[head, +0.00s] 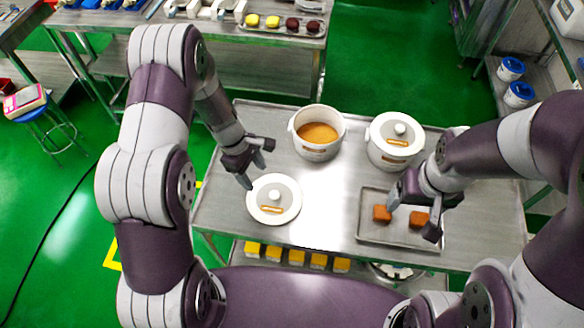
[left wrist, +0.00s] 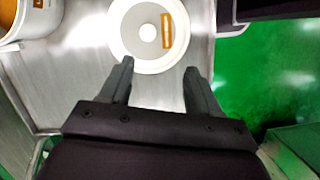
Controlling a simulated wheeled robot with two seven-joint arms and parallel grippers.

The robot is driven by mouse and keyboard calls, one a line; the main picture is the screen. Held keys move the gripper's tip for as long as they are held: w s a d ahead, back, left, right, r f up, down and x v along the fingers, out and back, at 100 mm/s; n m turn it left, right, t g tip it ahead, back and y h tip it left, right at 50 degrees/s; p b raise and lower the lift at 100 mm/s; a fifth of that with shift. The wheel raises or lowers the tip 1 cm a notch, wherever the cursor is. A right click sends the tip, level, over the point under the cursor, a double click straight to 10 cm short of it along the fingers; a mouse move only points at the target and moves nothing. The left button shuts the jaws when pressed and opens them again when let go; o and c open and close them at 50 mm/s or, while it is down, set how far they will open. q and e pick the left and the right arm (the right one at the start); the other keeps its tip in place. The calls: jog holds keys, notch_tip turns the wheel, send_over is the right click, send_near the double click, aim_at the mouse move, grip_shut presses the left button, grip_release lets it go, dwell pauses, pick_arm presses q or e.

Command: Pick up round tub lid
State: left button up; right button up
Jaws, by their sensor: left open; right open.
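A round white tub lid (head: 274,199) with a white knob and a small orange-brown label lies flat on the metal table. It also shows at the top of the left wrist view (left wrist: 150,35). My left gripper (head: 256,166) is open and empty, just behind and above the lid, with its fingers apart. In the left wrist view the fingers (left wrist: 158,82) point toward the lid's near edge, with nothing between them. An open white tub (head: 317,147) with orange-brown filling stands behind and right of the lid. My right gripper (head: 413,217) is open over a tray at the right.
A second white tub (head: 394,141) with its lid on stands at the back right. The metal tray (head: 378,232) holds brown blocks under my right gripper. The table (head: 325,198) is clear between lid and tray. The lid lies near the table's front left edge.

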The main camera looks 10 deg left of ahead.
pick_arm(q)
jog(key=w+d+n, duration=0.1)
jog(key=w+n, duration=0.1)
jog(key=w, duration=0.1)
jog(key=p, duration=0.2)
send_over(274, 194)
jog(key=a, duration=0.2)
jog(key=shift+n+t, duration=0.3)
jog(key=shift+n, duration=0.1)
jog(key=x, duration=0.2)
jog(key=a+x, duration=0.1)
jog(key=x, duration=0.4)
jog(key=shift+w+a+f, duration=0.15)
jog(key=shift+a+f, duration=0.05)
jog(key=shift+f, duration=0.25)
jog(key=p+x, duration=0.1)
jog(key=x, duration=0.3)
jog(key=shift+d, duration=0.1)
jog(key=shift+s+f, duration=0.1)
jog(key=shift+s, duration=0.1)
jog(key=shift+w+f, duration=0.1)
jog(key=shift+w, duration=0.05)
jog(key=c, duration=1.1)
pick_arm(e)
jog(key=r, duration=0.1)
jog(key=s+r, duration=0.1)
jog(key=shift+r, duration=0.3)
